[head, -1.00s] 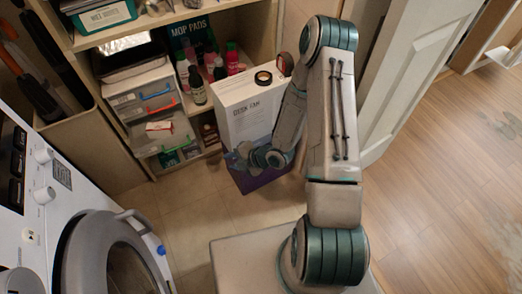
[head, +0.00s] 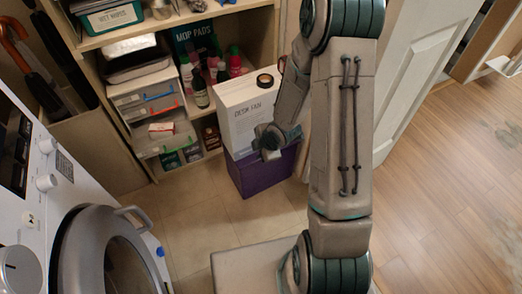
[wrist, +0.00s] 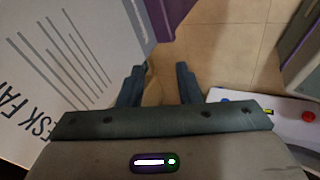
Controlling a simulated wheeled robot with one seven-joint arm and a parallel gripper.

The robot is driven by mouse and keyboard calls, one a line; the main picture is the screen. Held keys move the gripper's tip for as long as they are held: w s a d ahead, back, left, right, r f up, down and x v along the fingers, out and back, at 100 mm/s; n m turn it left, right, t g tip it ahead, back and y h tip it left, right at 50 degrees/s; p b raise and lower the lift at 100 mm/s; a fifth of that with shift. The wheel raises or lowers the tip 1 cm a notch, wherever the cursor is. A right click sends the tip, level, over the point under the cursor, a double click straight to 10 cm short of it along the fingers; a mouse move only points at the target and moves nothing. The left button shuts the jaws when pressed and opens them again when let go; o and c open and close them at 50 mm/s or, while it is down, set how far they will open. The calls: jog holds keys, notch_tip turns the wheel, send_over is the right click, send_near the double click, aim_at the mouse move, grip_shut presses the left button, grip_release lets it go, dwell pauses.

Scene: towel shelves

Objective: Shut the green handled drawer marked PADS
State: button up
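A small clear-fronted drawer unit (head: 147,100) stands on the shelf in the head view. Its lowest drawer (head: 166,142) is pulled out, with a small white and red box (head: 161,129) inside. The blue and orange handled drawers above it look shut. The drawer is not clearly seen there.
The white desk fan box (head: 244,115) stands on a purple box (head: 262,172), close beside my gripper. A washing machine (head: 75,225) with its round door ajar is at the left. Bottles (head: 199,88) stand beside the drawer unit.

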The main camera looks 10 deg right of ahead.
jog(key=shift+s+d+r+m, duration=0.1)
jog(key=shift+d+r+m, duration=0.15)
jog(key=shift+m, duration=0.05)
grip_shut()
jog(key=w+a+y+b, duration=0.2)
jog(key=a+y+b, duration=0.2)
jog(key=a+b, duration=1.2)
jog(key=w+a+f, duration=0.6)
jog(key=w+a, duration=0.1)
jog(key=a, duration=0.3)
jog(key=shift+w+a+f+p, duration=0.25)
jog(key=shift+f+p, duration=0.05)
